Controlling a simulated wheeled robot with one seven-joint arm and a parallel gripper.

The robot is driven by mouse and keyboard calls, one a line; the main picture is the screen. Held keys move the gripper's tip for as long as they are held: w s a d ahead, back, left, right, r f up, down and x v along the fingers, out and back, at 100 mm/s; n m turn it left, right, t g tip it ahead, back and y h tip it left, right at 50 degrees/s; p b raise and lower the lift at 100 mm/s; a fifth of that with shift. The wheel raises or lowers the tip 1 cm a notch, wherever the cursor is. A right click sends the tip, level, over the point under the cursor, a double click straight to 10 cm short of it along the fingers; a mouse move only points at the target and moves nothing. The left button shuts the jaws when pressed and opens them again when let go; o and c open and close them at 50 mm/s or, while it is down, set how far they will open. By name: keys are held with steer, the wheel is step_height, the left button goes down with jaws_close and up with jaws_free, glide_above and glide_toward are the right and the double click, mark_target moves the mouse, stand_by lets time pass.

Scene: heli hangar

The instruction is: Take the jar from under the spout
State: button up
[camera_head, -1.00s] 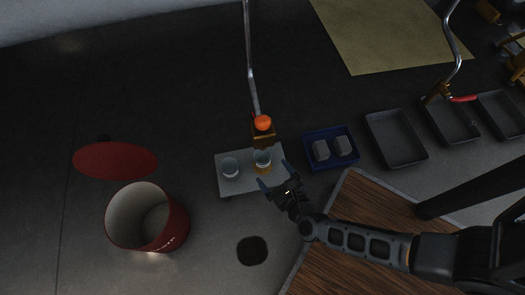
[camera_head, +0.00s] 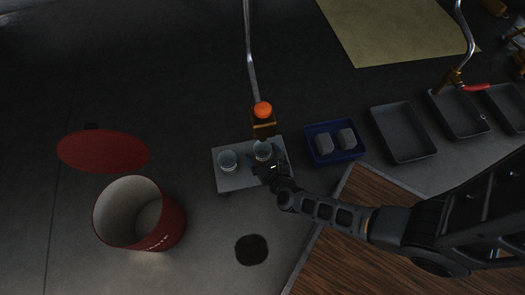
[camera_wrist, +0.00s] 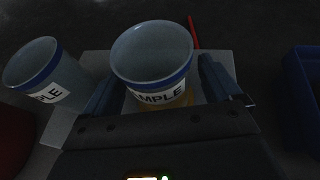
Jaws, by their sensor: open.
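A clear jar (camera_head: 263,148) with a blue band stands on a light grey plate (camera_head: 235,183), below the spout (camera_head: 263,123) with its orange knob (camera_head: 263,109). In the wrist view the jar (camera_wrist: 152,52) shows a label ending in "MPLE". A second, similar jar (camera_head: 228,160) stands to its left on the plate; it also shows in the wrist view (camera_wrist: 36,62). My gripper (camera_head: 266,167) is open at the near side of the spout jar. In the wrist view its fingers (camera_wrist: 160,92) lie on either side of that jar; contact cannot be told.
A blue tray (camera_head: 335,160) with two grey blocks stands right of the plate. Grey trays (camera_head: 403,156) continue right. A red bin (camera_head: 170,228) and red lid (camera_head: 103,151) are left. A wooden surface (camera_head: 345,235) lies below my arm.

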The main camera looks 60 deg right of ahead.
mark_target(263, 150)
steer(key=shift+d, duration=0.1)
steer(key=c, duration=1.1)
steer(key=shift+r, duration=0.15)
steer(key=shift+r+p, duration=1.2)
steer(key=shift+r, duration=0.2)
steer(key=shift+s+a+r+p, duration=0.1)
steer(key=shift+s+a+p, duration=0.2)
steer(key=shift+s+a, duration=1.75)
steer(key=shift+s+a+p, duration=0.3)
steer(key=shift+s+a, duration=0.9)
steer(key=shift+s, duration=1.8)
steer(key=shift+s+a+r+p, duration=0.1)
steer(key=shift+s+a+p, duration=0.2)
steer(key=shift+s+a, duration=1.75)
steer(key=shift+s+d, duration=0.4)
steer(key=shift+s, duration=0.05)
